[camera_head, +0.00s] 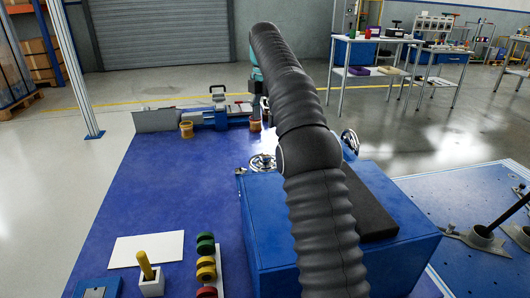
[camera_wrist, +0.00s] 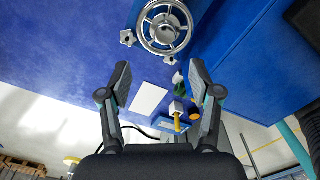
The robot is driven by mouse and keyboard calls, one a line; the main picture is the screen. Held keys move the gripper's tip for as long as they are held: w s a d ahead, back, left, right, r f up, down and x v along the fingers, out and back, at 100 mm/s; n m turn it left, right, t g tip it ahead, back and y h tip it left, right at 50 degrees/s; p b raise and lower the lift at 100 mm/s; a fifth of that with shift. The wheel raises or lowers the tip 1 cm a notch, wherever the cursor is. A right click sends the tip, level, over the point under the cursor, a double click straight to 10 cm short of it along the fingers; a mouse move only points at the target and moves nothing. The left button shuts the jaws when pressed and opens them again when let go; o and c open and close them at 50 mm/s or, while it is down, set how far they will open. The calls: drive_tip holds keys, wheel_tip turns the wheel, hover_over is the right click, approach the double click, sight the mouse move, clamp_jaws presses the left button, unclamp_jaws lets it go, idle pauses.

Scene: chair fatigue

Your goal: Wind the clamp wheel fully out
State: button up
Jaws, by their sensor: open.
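A silver spoked handwheel (camera_wrist: 165,27) with a round hub is at the top middle of the wrist view, beyond my fingertips and apart from them. In the head view a silver handwheel (camera_head: 262,163) shows at the far left corner of the blue box (camera_head: 262,235), left of my arm. My gripper (camera_wrist: 160,75) is open and empty, with one finger on each side of the lower middle of the wrist view. It is hidden behind my arm in the head view.
A small star knob (camera_wrist: 128,38) sits beside the wheel. A second shiny wheel (camera_head: 350,140) is right of my arm. The blue table (camera_head: 150,195) holds a white sheet (camera_head: 146,249), a yellow peg (camera_head: 146,265) and coloured rings (camera_head: 206,268). A vise-like device (camera_head: 215,116) stands at the back.

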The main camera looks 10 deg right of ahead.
sight(265, 155)
drive_tip(key=f+m, duration=0.4)
drive_tip(key=m, duration=0.4)
drive_tip(key=f+m, duration=0.4)
drive_tip(key=m, duration=0.5)
drive_tip(key=s+f+m, duration=0.1)
drive_tip(key=f+m, duration=0.3)
drive_tip(key=m, duration=0.4)
idle(0.3)
drive_tip(key=c, duration=1.1)
